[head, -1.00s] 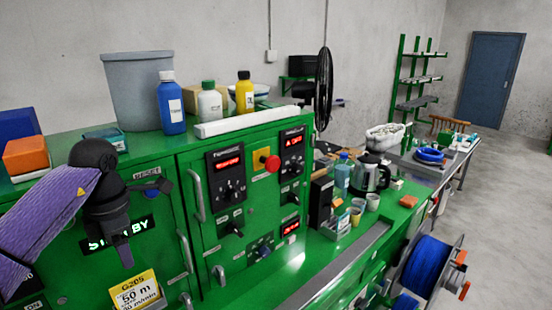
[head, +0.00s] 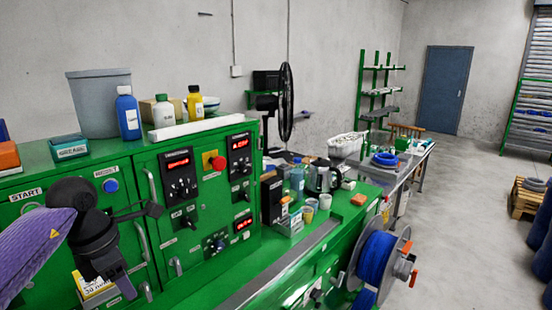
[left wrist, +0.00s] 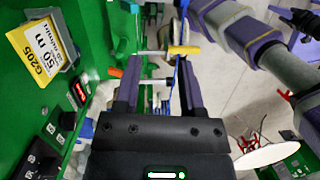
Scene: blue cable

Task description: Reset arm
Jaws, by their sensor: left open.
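My left gripper (head: 139,248) is dark, on a purple arm from the left, in the lower left of the head view. It is in front of the green machine cabinet (head: 205,250), below the blue RESET button (head: 111,185), and partly hides a yellow card. Its jaws are spread and empty. In the left wrist view the two fingers (left wrist: 158,62) stand apart, with handled items and blue cable visible beyond them. The yellow G205 card (left wrist: 35,45) is to their left. My right gripper cannot be made out.
The cabinet has dials, a red stop button (head: 214,161) and protruding handles. Bottles and a grey bin (head: 98,105) stand on top. A kettle (head: 322,177) and cups stand on the lower counter. A blue cable reel (head: 376,258) is at its right.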

